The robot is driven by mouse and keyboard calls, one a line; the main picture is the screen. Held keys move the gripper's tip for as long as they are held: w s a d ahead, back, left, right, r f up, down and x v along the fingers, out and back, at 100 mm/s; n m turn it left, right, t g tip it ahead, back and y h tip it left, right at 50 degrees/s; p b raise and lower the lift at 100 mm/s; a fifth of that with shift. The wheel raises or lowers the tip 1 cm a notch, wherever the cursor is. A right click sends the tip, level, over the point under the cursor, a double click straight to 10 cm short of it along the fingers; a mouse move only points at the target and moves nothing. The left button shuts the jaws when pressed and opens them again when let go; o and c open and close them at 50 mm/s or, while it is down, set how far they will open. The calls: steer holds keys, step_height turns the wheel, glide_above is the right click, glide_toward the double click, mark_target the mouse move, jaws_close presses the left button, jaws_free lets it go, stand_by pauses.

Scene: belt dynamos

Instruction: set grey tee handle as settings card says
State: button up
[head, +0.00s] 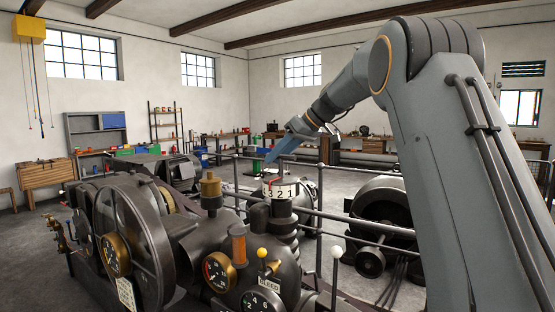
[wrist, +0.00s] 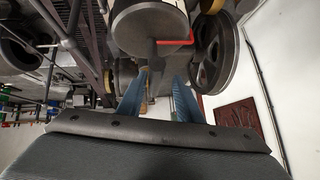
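A white drum dial (head: 280,188) with the black numbers 3, 2, 1 and a red pointer stands on the dark machine in the head view. My gripper (head: 271,158) hangs just above it, with blue fingers tilted down to the left. In the wrist view my gripper (wrist: 160,78) has its two blue fingers apart, with nothing clearly held between them. A grey round drum (wrist: 150,28) with a red strip is beyond the fingertips.
A large dark flywheel (head: 132,238) and brass-rimmed gauges (head: 218,271) surround the dial. A yellow-knobbed lever (head: 262,254) and a white-knobbed lever (head: 335,253) stand in front. Metal rails (head: 350,216) run behind and to the right. Open floor lies further back.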

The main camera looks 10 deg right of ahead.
mark_target(280, 156)
steer(key=shift+w+a+f+p, duration=0.3)
steer(key=shift+w+f, duration=0.2)
steer(key=shift+f, duration=0.15)
steer(key=shift+w+a+f+p, duration=0.2)
steer(key=shift+w+f+p, duration=0.1)
steer(key=shift+w+f, duration=0.4)
steer(key=shift+f, duration=0.2)
steer(key=shift+s+a+r, duration=0.15)
steer(key=shift+s+a, duration=0.15)
steer(key=shift+a, duration=0.1)
steer(key=shift+w+d, duration=0.1)
jaws_close()
steer(key=shift+b, duration=0.35)
steer(key=m+b, duration=0.1)
steer(key=m+t+h+b, duration=0.1)
steer(key=b, duration=0.1)
steer(key=shift+w+d+f+m+t, duration=0.2)
steer(key=shift+w+m+t, duration=0.1)
steer(key=shift+w+d+r+m+t+h+b, duration=0.1)
steer(key=shift+d+m+t+h+b, duration=0.2)
steer(key=shift+m+h+b, duration=0.4)
steer(key=shift+w+d+m+t+h+b, duration=0.15)
steer(key=shift+m+t+h+b, duration=0.25)
steer(key=shift+m, duration=0.5)
